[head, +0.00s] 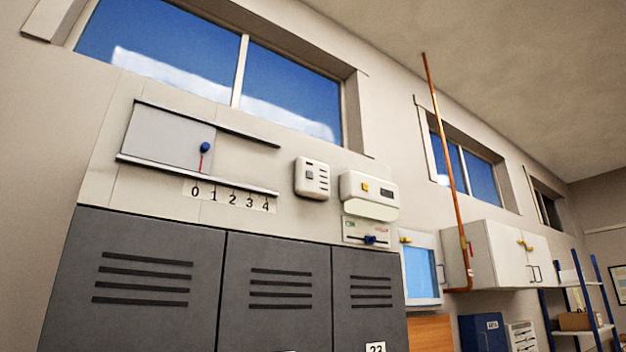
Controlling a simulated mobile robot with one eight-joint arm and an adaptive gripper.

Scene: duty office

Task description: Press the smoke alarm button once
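Two white wall boxes hang above the grey lockers, and I cannot tell for sure which is the smoke alarm. The left box (312,187) is upright, with a small grey button (309,175) and several dark slots at its right. The right box (370,208) is wider, with a yellow square button (365,187) and a small dark window (386,193). Nothing covers either box. My gripper is not in this view.
Grey lockers (205,247) stand below the boxes. A sliding panel (160,135) with a blue knob (205,147) and a 0-to-4 scale is at left. Below the right box is a blue slider (370,239). A copper pipe (446,140) and white cupboards (505,252) are at right.

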